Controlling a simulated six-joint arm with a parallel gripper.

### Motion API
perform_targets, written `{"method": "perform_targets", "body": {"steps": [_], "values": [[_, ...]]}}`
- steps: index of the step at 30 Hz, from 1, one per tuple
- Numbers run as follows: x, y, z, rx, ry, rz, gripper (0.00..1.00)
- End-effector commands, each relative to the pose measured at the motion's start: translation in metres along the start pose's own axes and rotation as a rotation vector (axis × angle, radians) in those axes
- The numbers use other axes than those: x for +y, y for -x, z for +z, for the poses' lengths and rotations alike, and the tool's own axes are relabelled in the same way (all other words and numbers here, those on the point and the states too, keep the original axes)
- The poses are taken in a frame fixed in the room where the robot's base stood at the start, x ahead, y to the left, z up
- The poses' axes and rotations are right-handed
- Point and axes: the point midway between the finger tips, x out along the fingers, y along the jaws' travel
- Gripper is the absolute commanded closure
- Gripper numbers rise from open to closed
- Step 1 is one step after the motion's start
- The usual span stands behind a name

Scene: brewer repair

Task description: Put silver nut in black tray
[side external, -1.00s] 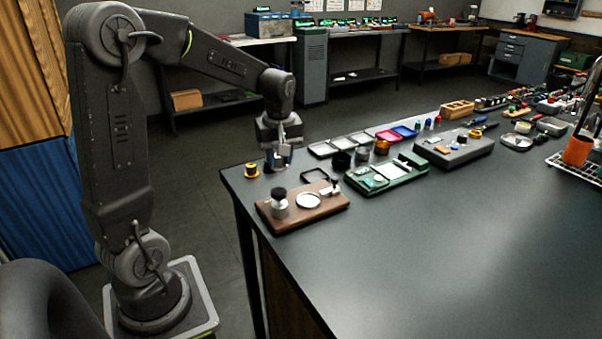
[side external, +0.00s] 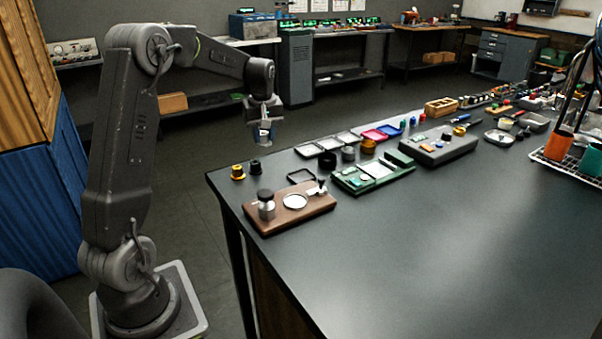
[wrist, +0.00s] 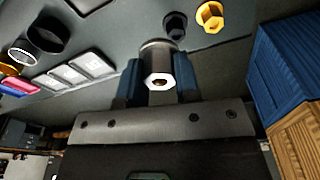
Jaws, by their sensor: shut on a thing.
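The silver nut (wrist: 160,80) shows in the wrist view between the blue fingers of my gripper (wrist: 158,68). My gripper is shut on it. In the side view my gripper (side external: 265,136) is raised above the table's far left corner, and the nut is too small there to make out clearly. A small black square frame, open in the middle (side external: 289,175), lies on the table below and to the right of it. I cannot tell for certain which of these is the black tray.
A gold nut (side external: 238,172) and a black nut (side external: 255,167) stand near the left corner. A brown board (side external: 318,205) with a silver knob, a green board (side external: 375,181), and black and grey round cups lie nearby. The table's front right is clear.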

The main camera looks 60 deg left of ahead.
Motion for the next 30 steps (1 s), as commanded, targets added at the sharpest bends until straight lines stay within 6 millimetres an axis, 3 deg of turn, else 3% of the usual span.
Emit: {"method": "perform_targets", "body": {"steps": [9, 15, 20, 30], "values": [[0.065, -0.039, 0.035, -0.001, -0.006, -0.001, 0.95], [0.089, -0.053, 0.047, 0.0, -0.003, 0.0, 0.95], [0.094, -0.059, 0.05, 0.0, 0.0, -0.001, 0.95], [0.093, -0.096, 0.054, 0.0, 0.0, 0.0, 0.95]]}}
